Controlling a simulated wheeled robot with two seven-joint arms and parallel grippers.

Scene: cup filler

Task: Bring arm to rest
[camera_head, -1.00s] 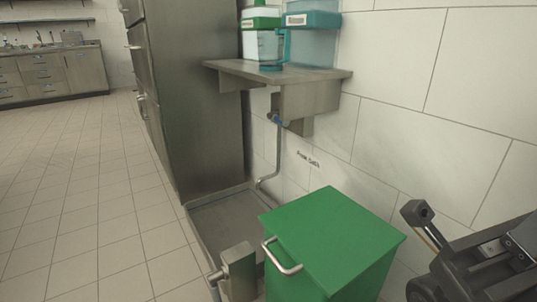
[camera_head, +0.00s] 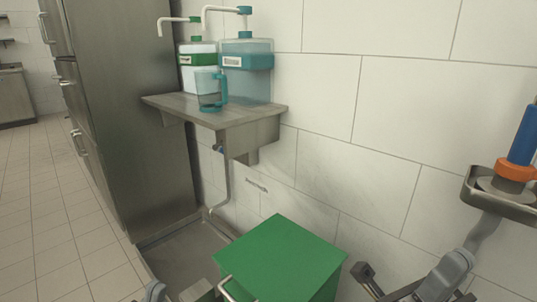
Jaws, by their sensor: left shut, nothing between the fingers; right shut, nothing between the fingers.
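My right gripper (camera_head: 371,283) is low in the head view, right of the green bin. It is dark, shut and empty, and partly cut off by the bottom edge. A small grey part at the bottom edge, left of the bin, looks like my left gripper (camera_head: 157,291). Almost all of it is cut off. It is shut with nothing seen in it. A clear cup with a teal handle (camera_head: 209,91) stands on the metal shelf (camera_head: 180,105), apart from both grippers.
A green-lidded bin (camera_head: 280,256) stands close between the grippers. A green-banded dispenser (camera_head: 197,62) and a teal-banded dispenser (camera_head: 247,72) stand on the shelf. A blue-and-orange item (camera_head: 519,150) sits in a metal holder at the right edge. A steel cabinet (camera_head: 130,120) stands left; floor beyond is clear.

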